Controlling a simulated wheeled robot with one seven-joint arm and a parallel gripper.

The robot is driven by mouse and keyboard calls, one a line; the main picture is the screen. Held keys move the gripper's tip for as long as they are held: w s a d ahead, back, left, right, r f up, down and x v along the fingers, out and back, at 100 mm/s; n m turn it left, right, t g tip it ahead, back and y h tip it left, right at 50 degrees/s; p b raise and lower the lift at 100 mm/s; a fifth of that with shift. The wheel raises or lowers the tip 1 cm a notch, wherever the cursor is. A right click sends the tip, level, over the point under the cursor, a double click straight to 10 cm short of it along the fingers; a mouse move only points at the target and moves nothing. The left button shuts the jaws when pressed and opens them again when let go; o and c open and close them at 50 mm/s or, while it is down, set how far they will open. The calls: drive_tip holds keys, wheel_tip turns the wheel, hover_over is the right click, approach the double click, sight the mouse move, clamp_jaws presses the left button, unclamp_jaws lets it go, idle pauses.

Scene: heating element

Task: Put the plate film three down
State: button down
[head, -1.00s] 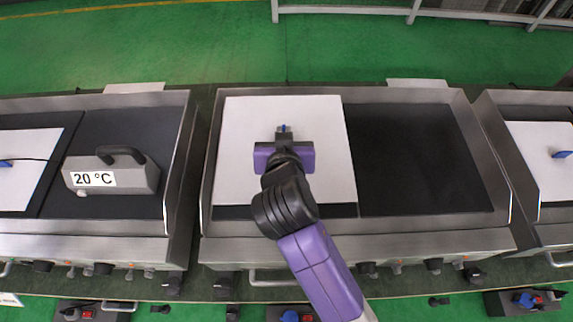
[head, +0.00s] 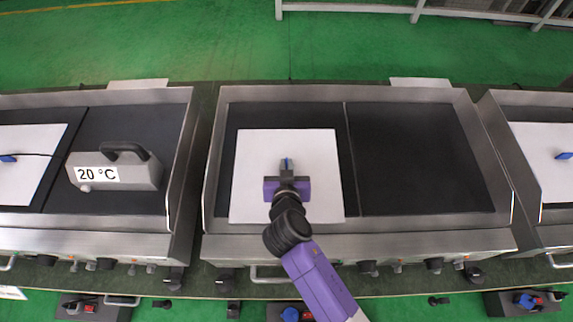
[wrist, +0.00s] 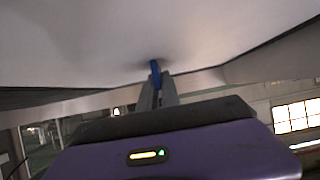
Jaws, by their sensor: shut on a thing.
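The plate film, a white square sheet (head: 258,160) with a small blue grip (head: 287,164), is over the left dark plate (head: 240,118) of the middle heating unit. My gripper (head: 286,174) is shut on the blue grip at the film's middle. In the wrist view the grip (wrist: 155,70) is between my fingers (wrist: 157,88), and the pale film (wrist: 80,40) fills the top. The film looks flat and appears held above the plate; the exact gap is hard to tell. Its underside contact is hidden in the head view.
The right dark plate (head: 415,155) of the middle unit is bare. Raised metal walls (head: 213,150) edge the unit. The left unit bears a grey box marked 20 °C (head: 130,172) and a white film (head: 25,170). Another film (head: 545,150) lies on the right unit.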

drive_tip(key=shift+f, duration=0.15)
drive_tip(key=c, duration=1.6)
unclamp_jaws()
drive_tip(key=shift+o, duration=0.2)
drive_tip(key=shift+s+r, duration=0.1)
drive_tip(key=shift+r, duration=0.15)
drive_tip(key=b+v, duration=0.1)
drive_tip(key=v, duration=1)
drive_tip(key=shift+s+r, duration=0.15)
drive_tip(key=shift+s, duration=0.2)
